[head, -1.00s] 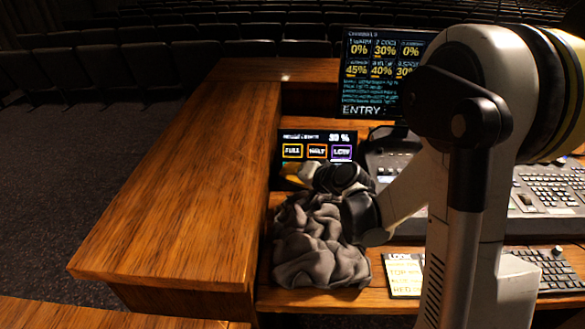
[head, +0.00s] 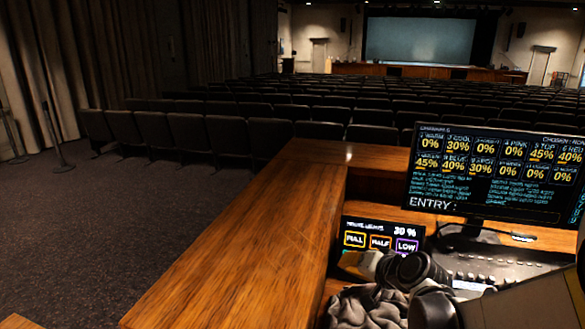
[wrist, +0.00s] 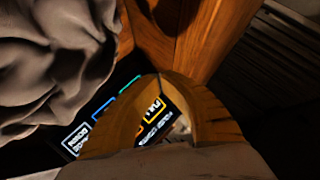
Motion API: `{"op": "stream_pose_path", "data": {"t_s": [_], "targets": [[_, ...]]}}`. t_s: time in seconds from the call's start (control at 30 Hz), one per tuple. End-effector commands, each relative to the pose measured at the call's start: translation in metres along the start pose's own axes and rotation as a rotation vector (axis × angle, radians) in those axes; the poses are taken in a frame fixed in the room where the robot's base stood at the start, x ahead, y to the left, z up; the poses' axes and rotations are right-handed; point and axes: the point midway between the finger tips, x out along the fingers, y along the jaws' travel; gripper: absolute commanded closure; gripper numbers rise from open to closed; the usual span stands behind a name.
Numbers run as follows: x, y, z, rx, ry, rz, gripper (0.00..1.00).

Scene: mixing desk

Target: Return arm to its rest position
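My gripper (head: 355,263) is low in the head view, just in front of the small touch panel (head: 383,240) with its FULL, HALF and LOW buttons and a 30 % reading. In the wrist view the two tan fingers (wrist: 159,76) meet at their tips, with nothing seen held between them. Part of the lit panel (wrist: 100,112) shows behind and between them. My arm runs off the lower right of the head view, so most of it is out of sight.
A crumpled grey cloth (head: 365,308) lies beside and below my gripper; it fills the upper left of the wrist view (wrist: 50,60). A large monitor (head: 495,172) and a console stand to the right. The wooden desk top (head: 250,245) at left is bare.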

Motion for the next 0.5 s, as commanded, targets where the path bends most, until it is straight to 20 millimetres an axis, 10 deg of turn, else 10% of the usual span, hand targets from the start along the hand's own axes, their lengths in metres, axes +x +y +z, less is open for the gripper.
{"op": "stream_pose_path", "data": {"t_s": [0.5], "targets": [[-0.177,-0.004,0.091,-0.421,-0.17,0.322,1.0]]}}
